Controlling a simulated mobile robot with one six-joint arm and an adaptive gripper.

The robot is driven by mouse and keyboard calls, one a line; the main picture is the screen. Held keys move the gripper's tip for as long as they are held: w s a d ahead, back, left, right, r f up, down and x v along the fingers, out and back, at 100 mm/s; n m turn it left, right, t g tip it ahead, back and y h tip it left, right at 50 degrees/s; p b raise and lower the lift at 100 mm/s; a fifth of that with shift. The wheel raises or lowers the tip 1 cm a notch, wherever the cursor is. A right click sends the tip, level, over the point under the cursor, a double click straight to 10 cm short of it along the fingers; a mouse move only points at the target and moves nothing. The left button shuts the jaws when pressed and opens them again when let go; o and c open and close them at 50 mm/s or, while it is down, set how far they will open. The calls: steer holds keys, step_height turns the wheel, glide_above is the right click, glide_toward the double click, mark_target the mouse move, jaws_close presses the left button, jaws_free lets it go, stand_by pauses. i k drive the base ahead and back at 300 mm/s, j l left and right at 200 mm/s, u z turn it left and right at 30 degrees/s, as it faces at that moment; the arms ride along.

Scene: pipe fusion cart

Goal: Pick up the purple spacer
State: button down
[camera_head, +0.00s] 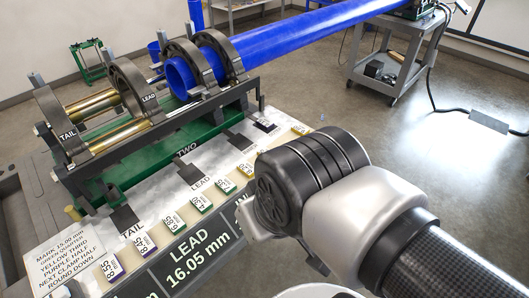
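Two small labelled blocks with purple sides sit at the near left end of a row on the cart's pale top. One purple spacer (111,268) is nearest the left front, and another purple spacer (145,244) is just right of and behind it. Their labels look like 8.55 and 8.45, but the print is small. My arm comes in from the lower right, and its dark wrist joint is to the right of the row, apart from both purple blocks. My gripper's fingers do not show.
Green spacers (174,222) and yellow spacers (245,170) continue the row. Behind it stands the clamp frame (185,120) with ring clamps and a long blue pipe (300,32). A text card (63,258) lies at left. A grey trolley (392,75) stands back right; open floor lies between.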

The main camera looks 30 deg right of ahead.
mark_target(111, 266)
steer(key=j+u, duration=0.1)
steer(key=u, duration=0.25)
steer(key=j+u, duration=0.1)
steer(key=u, duration=0.2)
steer(key=j+u, duration=0.1)
steer(key=u, duration=0.25)
steer(key=i+z, duration=0.2)
steer(key=z, duration=0.3)
steer(key=i+z, duration=0.15)
steer(key=z, duration=0.3)
